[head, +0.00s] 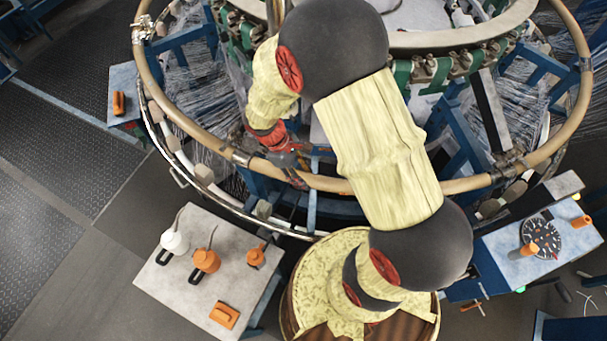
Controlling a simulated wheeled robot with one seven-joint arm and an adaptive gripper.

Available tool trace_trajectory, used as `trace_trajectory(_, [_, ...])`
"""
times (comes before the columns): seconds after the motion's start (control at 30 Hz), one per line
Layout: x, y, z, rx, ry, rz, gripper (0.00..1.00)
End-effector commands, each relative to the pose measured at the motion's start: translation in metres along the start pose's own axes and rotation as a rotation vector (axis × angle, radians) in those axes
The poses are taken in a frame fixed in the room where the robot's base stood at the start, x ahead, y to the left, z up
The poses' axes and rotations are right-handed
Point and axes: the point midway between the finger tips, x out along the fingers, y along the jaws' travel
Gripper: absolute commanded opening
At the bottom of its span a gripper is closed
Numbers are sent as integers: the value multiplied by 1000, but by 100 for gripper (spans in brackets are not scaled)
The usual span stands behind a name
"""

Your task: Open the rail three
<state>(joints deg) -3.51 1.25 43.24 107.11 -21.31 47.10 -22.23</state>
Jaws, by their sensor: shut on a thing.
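The circular loom carries a tan ring rail (470,183) around its front, with clamp-like joints at the left and right of the front section. My gripper (293,172), red and black, is at this front section, left of the middle. It is shut on the rail, though the fingertips are small and partly hidden. My arm covers part of the rail to the right of the gripper. I cannot read any number on the rail sections.
A grey table (160,278) at lower left holds a white oil can (174,241), an orange can (206,261) and other orange items. A blue-sided table (500,250) at right holds a dark round dial (541,236). Dark floor (60,215) at left is clear.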

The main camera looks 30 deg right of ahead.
Motion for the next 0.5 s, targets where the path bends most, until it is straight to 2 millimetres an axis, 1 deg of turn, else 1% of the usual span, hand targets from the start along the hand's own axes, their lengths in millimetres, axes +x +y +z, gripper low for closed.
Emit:
trace_trajectory(0.03, [0,0,0,0,0,0,25])
trace_trajectory(0.4, [0,0,0,-1,0,1,4])
trace_trajectory(0.5, [0,0,0,-1,0,1,0])
